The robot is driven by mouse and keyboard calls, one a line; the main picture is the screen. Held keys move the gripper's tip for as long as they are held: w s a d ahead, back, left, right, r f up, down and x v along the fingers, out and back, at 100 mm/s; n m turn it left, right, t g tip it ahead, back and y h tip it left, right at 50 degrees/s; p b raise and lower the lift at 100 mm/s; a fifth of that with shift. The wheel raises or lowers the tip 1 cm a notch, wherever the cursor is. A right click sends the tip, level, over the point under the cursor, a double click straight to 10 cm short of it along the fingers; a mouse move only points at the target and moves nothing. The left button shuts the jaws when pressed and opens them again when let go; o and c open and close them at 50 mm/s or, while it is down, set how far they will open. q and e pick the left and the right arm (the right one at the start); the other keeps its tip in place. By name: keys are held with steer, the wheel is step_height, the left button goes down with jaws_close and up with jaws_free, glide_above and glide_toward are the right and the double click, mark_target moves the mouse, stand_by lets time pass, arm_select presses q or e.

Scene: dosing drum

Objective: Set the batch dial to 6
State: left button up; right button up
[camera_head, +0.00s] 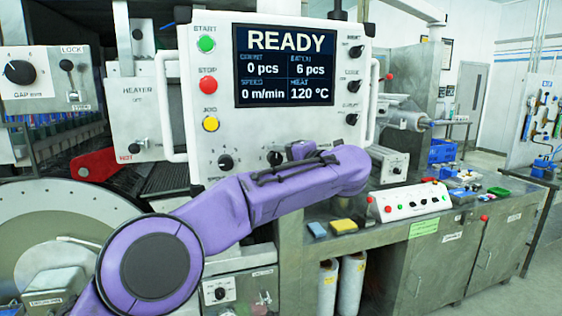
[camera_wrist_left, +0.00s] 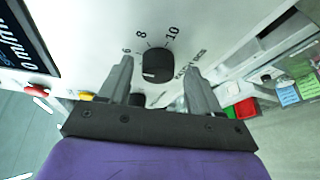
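The batch dial (camera_wrist_left: 157,66) is a black round knob on the pale panel in the left wrist view. The numbers 6, 8 and 10 show around it, and a light mark shows on its lower left edge. My left gripper (camera_wrist_left: 158,72) is open, with one finger on each side of the dial; I cannot tell whether they touch it. The screen (camera_head: 285,66) reads READY, with 6 pcs at the upper right, apparently under the batch label.
The control panel (camera_head: 207,130) has a green start button (camera_head: 206,44), a red stop button (camera_head: 208,85), a yellow jog button (camera_head: 211,124) and small knobs at right. Another black dial (camera_head: 225,162) sits at its lower left. White handles (camera_head: 165,105) flank the panel.

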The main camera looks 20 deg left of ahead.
arm_select(q)
steer(key=shift+r, duration=0.1)
steer(key=b+v, duration=0.2)
steer(key=v, duration=0.8)
steer(key=shift+d+b, duration=0.2)
steer(key=shift+b, duration=0.15)
steer(key=shift+s, duration=0.1)
